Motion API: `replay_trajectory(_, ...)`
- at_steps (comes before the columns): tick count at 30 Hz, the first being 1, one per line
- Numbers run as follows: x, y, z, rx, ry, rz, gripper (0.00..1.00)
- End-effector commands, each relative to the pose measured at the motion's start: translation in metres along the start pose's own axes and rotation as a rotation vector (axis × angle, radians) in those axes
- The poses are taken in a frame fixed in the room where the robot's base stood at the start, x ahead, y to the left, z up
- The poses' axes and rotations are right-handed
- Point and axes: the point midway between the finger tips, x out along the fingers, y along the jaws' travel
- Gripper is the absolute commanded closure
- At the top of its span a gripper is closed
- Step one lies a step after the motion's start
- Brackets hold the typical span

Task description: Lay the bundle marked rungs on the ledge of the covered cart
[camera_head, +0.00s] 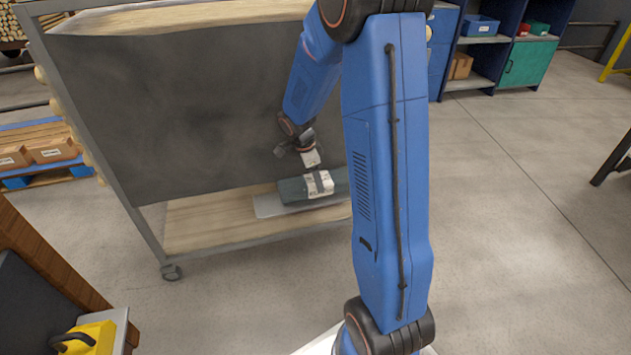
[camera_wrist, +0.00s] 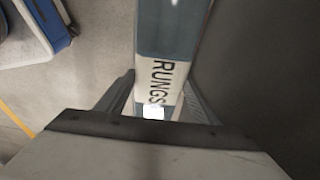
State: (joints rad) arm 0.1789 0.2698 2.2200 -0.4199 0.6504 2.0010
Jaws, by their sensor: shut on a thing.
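The covered cart (camera_head: 190,110) has a dark grey cover hanging over its side. A thin grey ledge (camera_head: 266,207) sticks out low on that side, near the wooden bottom shelf. The bundle (camera_head: 292,190) is dark green with a white label band, and it lies lengthwise along the ledge. I cannot tell whether it touches the ledge or is held just above it. The wrist view shows the bundle (camera_wrist: 165,42) with its label reading RUNGS. My gripper (camera_head: 312,163) is shut on the bundle at the label. My arm hides the bundle's right end.
Bare concrete floor (camera_head: 510,220) lies open to the right. A shelf unit with a blue bin (camera_head: 480,26) stands at the back right. A pallet with cardboard boxes (camera_head: 50,150) is at the left. A yellow object (camera_head: 88,340) sits at the lower left.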

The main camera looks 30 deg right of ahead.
Motion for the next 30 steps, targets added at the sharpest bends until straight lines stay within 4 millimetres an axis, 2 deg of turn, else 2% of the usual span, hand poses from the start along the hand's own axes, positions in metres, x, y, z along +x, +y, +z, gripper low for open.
replay_trajectory(3,0.017,0.001,0.004,-0.001,0.0,0.002,1.0)
replay_trajectory(6,0.022,-0.002,0.005,0.0,0.0,0.001,1.0)
replay_trajectory(16,0.023,-0.003,0.006,0.0,0.0,0.0,1.0)
replay_trajectory(17,0.023,-0.002,0.006,0.0,0.0,0.001,0.32)
replay_trajectory(26,0.023,-0.002,0.006,0.0,0.0,0.001,0.31)
replay_trajectory(30,0.015,-0.003,0.005,0.0,0.0,-0.002,0.31)
